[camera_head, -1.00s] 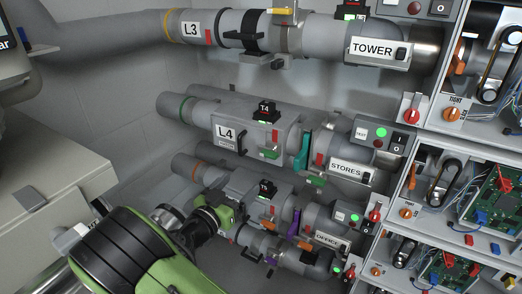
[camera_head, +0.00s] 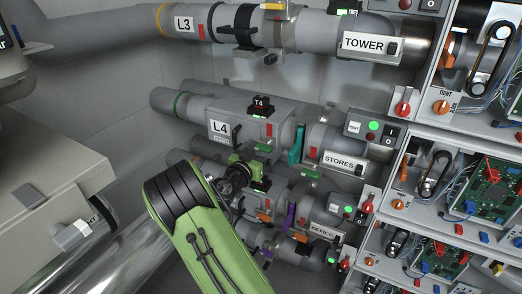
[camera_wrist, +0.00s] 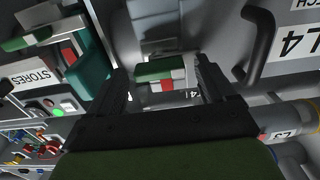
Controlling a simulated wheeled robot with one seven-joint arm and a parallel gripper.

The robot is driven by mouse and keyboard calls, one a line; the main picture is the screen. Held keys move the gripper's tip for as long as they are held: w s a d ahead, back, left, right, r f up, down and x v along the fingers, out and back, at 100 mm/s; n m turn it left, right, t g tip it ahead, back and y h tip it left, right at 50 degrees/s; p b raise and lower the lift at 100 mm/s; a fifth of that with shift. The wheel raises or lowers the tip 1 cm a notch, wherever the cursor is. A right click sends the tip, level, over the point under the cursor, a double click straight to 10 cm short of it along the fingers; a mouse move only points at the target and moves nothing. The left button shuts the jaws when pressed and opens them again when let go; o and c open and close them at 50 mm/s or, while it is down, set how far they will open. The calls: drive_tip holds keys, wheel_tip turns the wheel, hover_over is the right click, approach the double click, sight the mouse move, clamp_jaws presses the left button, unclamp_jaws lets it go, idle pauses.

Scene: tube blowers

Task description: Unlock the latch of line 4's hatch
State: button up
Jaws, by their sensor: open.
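Line 4's grey hatch box, marked L4 (camera_head: 219,129), sits in the pipe in the middle of the head view. Its green latch (camera_head: 265,147) is on the front of the box, under the black T4 unit (camera_head: 262,104). In the wrist view the green latch (camera_wrist: 160,68) shows with a red and white patch beside it. My gripper (camera_wrist: 163,76) is open and empty, with its two dark fingers on either side of the latch in the picture. I cannot tell how far the fingertips are from it. In the head view my gripper (camera_head: 257,174) is just below the latch.
A teal lever (camera_head: 297,144) and the STORES label (camera_head: 340,163) are right of the hatch. In the wrist view a dark bar handle (camera_wrist: 259,45) stands near the right finger, and the teal lever (camera_wrist: 88,75) is at left. Line 3's pipe (camera_head: 230,24) runs above; another line lies below.

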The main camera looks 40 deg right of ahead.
drive_tip(key=shift+c, duration=0.2)
drive_tip(key=c, duration=1)
drive_tip(key=n, duration=0.4)
drive_tip(key=shift+w+a+n, duration=0.1)
drive_tip(key=shift+w+n, duration=0.05)
drive_tip(key=shift+n, duration=0.25)
drive_tip(key=n+p, duration=0.1)
drive_tip(key=n, duration=0.3)
drive_tip(key=n+p, duration=0.3)
drive_tip(key=n, duration=0.2)
drive_tip(key=shift+w+f+n, duration=0.1)
drive_tip(key=shift+f+n, duration=0.05)
drive_tip(key=shift+n, duration=0.25)
drive_tip(key=shift+f+n+p, duration=0.1)
drive_tip(key=shift+n+p, duration=1)
drive_tip(key=shift+n, duration=0.4)
drive_tip(key=shift+f+n, duration=0.1)
drive_tip(key=shift+n, duration=0.2)
